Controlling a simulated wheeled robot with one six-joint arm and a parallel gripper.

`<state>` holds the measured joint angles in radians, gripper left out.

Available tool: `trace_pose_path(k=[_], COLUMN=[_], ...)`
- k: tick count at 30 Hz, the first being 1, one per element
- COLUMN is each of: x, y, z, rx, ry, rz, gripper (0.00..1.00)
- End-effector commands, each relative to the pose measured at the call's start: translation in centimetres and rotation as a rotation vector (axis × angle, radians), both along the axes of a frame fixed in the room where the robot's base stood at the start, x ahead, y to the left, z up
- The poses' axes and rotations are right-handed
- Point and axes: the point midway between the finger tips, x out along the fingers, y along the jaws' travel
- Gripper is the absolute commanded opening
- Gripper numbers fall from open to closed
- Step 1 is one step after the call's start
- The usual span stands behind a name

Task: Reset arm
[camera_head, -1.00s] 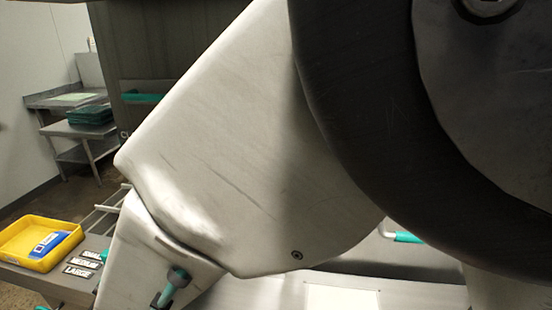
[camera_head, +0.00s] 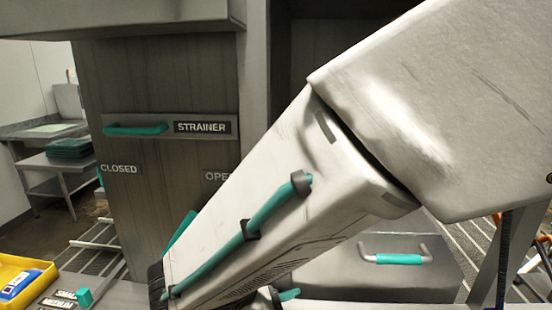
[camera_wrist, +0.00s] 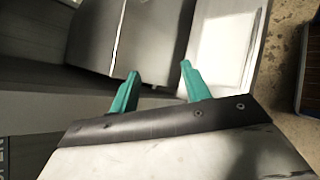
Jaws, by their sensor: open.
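My gripper (camera_wrist: 158,84) shows in the wrist view with two teal fingers spread apart and nothing between them. Grey metal surfaces lie beyond the fingertips, and I see no contact with them. In the head view my white arm crosses the middle and right of the picture, slanting down to the lower left. The gripper's fingers are mostly hidden there behind or below the arm.
A metal cabinet has a STRAINER drawer (camera_head: 172,128) with a teal handle. A box with a teal handle (camera_head: 396,259) stands at lower right. A yellow tray (camera_head: 38,268) and small label plates (camera_head: 62,301) lie at lower left. A steel table (camera_head: 50,160) stands at far left.

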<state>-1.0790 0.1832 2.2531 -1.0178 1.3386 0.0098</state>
Motion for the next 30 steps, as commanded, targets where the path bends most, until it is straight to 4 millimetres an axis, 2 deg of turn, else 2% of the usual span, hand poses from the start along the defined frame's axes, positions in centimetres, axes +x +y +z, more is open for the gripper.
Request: trace_pose_path(k=[1, 3, 6, 9, 12, 18, 24, 30], x=[-0.5, -1.9, -4.3, -6.9, -9.3, -12.9, -14.3, -14.5], y=[-3.5, -7.5, -12.1, -15.5, -17.9, -21.1, -24.2, -25.6], z=[0.6, 1.0, 1.5, 2.1, 2.8, 4.5, 6.2, 6.9], rx=[0.074, 0.180, 0.345, 0.518, 0.700, 1.045, 1.213, 1.244], ry=[0.036, 0.088, 0.143, 0.174, 0.179, 0.101, -0.056, -0.123], rz=[-0.127, -0.298, -0.533, -0.749, -0.944, -1.253, -1.388, -1.430], gripper=[0.47, 0.47, 0.47, 0.47, 0.47, 0.47, 0.47, 0.47])
